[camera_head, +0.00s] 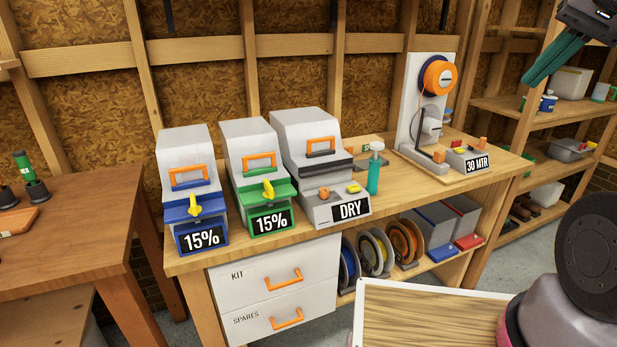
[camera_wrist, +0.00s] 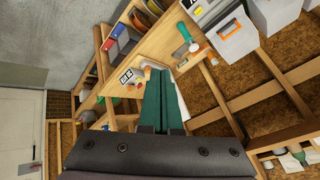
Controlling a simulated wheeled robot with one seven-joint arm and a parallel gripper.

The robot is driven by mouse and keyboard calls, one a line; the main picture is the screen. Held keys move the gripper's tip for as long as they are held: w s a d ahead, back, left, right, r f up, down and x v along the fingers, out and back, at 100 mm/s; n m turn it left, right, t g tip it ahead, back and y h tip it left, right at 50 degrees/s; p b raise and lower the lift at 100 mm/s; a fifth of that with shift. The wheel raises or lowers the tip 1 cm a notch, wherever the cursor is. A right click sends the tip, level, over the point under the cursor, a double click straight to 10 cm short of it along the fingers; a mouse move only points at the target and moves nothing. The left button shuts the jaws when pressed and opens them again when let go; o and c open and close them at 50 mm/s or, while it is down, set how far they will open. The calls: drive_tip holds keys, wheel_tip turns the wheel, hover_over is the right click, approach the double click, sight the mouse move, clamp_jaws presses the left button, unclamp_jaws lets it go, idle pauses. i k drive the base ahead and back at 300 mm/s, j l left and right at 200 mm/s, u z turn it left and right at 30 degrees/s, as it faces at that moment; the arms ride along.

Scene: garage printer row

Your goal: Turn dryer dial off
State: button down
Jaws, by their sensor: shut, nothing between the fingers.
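The dryer (camera_head: 306,138) is the grey-white box with an orange handle and a "DRY" label, on the wooden bench. Its front base carries an orange knob (camera_head: 324,192) and a small yellow part (camera_head: 353,187); which way the knob points is too small to tell. My gripper (camera_head: 528,79), with green fingers, is shut and empty at the upper right, far from the dryer. In the wrist view its fingers (camera_wrist: 163,75) are together, pointing toward the spool stand end of the bench. No dial is clear in that view.
Blue (camera_head: 187,165) and green (camera_head: 251,160) "15%" boxes with yellow levers stand left of the dryer. A teal bottle (camera_head: 374,175) stands close at its right. The "30 MTR" spool stand (camera_head: 437,85) is farther right. Drawers (camera_head: 274,262) and spools are below. A shelf rack (camera_head: 545,112) stands right.

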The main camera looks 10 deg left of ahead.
sight(324, 192)
drive_tip(key=j+u, duration=0.15)
drive_tip(key=u, duration=0.2)
drive_tip(key=j+u, duration=0.2)
drive_tip(key=u, duration=0.15)
drive_tip(key=j+u, duration=0.15)
drive_tip(key=u, duration=0.2)
drive_tip(key=k+j, duration=0.05)
